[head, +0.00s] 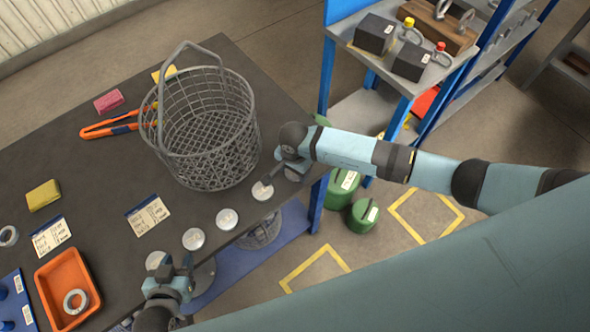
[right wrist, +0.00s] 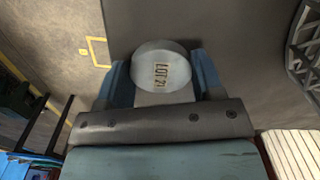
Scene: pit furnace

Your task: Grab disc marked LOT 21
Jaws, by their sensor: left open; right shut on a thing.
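A round grey metal disc marked LOT 21 (right wrist: 161,68) sits between the fingers of my right gripper (right wrist: 160,75), which is shut on it. In the head view my right gripper (head: 271,177) is at the table's right edge, beside the basket, with the held disc (head: 262,191) at its fingertips. Whether the disc is lifted off the table is hard to tell. Other similar discs (head: 227,219) (head: 193,239) lie in a row along the table edge; their markings are too small to read. My left gripper (head: 174,268) is open beside the row's near-left disc (head: 155,260).
A wire basket (head: 213,155) with a raised handle stands on the dark table (head: 100,190). Orange tongs (head: 105,130), label cards (head: 148,215) and an orange tray (head: 50,285) lie to the left. A blue shelf rack with weights (head: 374,34) stands at the upper right.

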